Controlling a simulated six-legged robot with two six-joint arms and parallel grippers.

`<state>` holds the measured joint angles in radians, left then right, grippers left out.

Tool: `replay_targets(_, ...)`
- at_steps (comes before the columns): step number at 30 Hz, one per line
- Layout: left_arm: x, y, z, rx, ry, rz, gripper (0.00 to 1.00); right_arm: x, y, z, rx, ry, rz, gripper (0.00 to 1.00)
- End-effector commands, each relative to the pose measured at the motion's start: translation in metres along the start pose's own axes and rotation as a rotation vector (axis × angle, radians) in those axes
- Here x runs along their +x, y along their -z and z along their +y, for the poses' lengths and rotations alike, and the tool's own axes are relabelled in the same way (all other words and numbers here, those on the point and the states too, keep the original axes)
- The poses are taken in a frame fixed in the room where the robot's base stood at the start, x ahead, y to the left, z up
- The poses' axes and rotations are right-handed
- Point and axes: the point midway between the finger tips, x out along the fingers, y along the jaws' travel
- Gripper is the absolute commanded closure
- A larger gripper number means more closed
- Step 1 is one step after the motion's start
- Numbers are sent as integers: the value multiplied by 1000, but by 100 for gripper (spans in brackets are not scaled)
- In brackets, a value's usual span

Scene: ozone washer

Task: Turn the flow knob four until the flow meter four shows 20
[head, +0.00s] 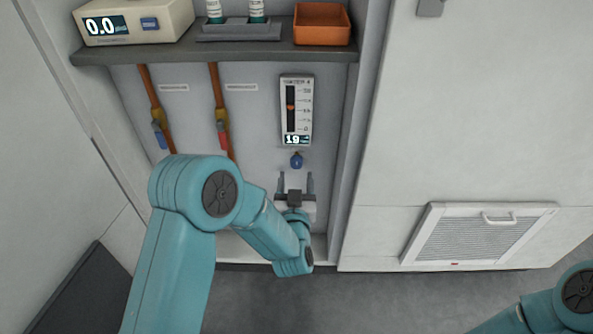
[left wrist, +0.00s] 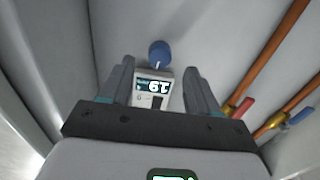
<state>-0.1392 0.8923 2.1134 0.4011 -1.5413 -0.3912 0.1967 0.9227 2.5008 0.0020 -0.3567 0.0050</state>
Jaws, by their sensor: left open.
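The flow meter (head: 297,105) is a white upright panel on the cabinet's back wall, with a dark scale, an orange marker and a display that reads 19. Its display (left wrist: 153,86) shows upside down in the left wrist view. The blue flow knob (head: 296,160) is just below the meter; it also shows in the left wrist view (left wrist: 159,52). My left gripper (head: 295,182) is open and empty, just below the knob in the head view, its fingers pointing toward it. The knob appears beyond the fingertips, not between them. My right gripper is out of view.
A shelf (head: 220,49) above holds a device (head: 133,22) reading 0.0, vials in a grey rack (head: 238,31) and an orange tray (head: 321,24). Two pipes, with a blue-handled valve (head: 160,135) and a red-handled valve (head: 223,134), are left of the meter. A vent (head: 476,235) is at the right.

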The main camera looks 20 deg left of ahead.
Motion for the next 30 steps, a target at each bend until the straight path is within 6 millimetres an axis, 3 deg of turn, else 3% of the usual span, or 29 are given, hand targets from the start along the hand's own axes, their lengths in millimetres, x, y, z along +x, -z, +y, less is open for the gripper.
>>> replay_targets(3,24,-2,-1,-1,3,3,39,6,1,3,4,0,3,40)
replay_targets(9,46,-1,0,-1,0,0,39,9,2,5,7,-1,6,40)
replay_targets(19,50,0,0,0,0,-1,39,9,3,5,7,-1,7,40)
replay_targets(20,50,0,0,0,0,-1,46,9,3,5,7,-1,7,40)
replay_targets(24,50,0,0,0,0,-1,91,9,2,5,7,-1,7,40)
replay_targets(25,50,0,0,0,0,-1,95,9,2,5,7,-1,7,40)
replay_targets(30,49,-1,0,46,0,-1,95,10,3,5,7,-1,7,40)
